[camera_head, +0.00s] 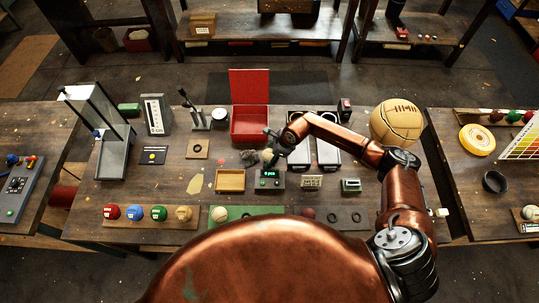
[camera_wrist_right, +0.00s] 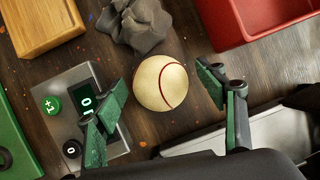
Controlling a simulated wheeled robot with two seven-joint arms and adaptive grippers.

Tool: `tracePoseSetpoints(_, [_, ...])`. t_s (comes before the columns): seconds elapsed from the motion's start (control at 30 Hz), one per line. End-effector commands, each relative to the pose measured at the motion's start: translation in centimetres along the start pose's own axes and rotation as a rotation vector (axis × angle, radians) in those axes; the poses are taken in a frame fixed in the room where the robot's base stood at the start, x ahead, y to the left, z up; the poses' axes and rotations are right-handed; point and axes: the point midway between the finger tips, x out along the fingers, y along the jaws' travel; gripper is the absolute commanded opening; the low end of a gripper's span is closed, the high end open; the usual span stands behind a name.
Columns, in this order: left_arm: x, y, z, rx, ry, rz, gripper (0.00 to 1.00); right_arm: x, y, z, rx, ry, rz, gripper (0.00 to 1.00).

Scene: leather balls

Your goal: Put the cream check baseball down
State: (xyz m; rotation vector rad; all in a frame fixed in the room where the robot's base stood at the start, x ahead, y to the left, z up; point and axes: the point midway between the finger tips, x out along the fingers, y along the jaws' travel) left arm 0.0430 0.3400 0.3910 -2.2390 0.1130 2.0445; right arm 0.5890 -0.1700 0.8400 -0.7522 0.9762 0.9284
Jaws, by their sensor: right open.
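The cream baseball (camera_wrist_right: 160,83) with a red seam shows in the right wrist view. It appears to rest on the dark wooden table, beside the digital scale (camera_wrist_right: 75,115), apart from its plate as far as I can see. In the head view the ball (camera_head: 267,155) is small and partly hidden by my right gripper (camera_head: 273,146). My right gripper is open, its green-padded fingers on either side of the ball with gaps to it. My left gripper is not in view.
A grey crumpled lump (camera_wrist_right: 143,27), a wooden tray (camera_wrist_right: 42,22) and a red open box (camera_wrist_right: 250,20) lie close to the ball. Another cream ball (camera_head: 219,213) sits on a green mat. A large tan ball (camera_head: 397,122) stands behind my right arm.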

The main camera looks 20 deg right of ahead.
Motion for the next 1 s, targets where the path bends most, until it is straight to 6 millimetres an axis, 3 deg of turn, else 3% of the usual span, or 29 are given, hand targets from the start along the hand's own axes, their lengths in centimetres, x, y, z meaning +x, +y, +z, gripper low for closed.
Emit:
tracePoseSetpoints(0.27, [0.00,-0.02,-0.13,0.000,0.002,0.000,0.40,0.22,-0.04,-0.04,0.000,0.000,-0.001,0.64])
tracePoseSetpoints(1.0, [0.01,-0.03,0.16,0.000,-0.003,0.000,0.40,0.15,-0.07,-0.02,0.001,0.000,-0.001,0.13])
